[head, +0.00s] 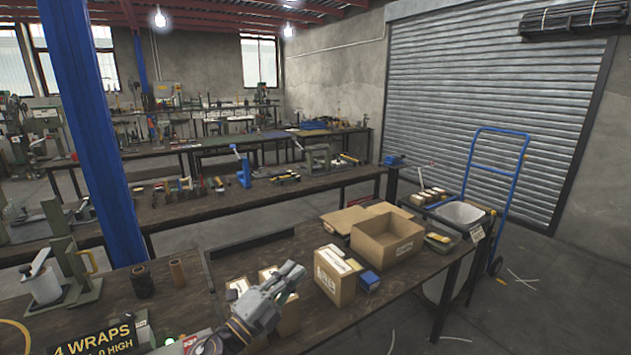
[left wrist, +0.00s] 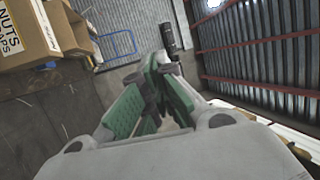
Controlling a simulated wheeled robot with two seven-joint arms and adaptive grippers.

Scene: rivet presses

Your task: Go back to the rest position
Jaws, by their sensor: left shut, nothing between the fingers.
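My left gripper (head: 291,275) reaches in from the bottom middle of the head view, above the near workbench. Its fingers are shut with nothing held. In the left wrist view the gripper (left wrist: 158,100) shows its green-padded fingers against the far wall. It hides part of the small cardboard boxes (head: 289,315) behind it. My right gripper is not in view.
The near bench (head: 390,315) carries an open cardboard box (head: 388,238), a carton (head: 334,277) and a small blue box (head: 369,281). A press (head: 62,275) stands at its left. A blue post (head: 95,140) rises behind. A blue hand truck (head: 497,175) stands at right.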

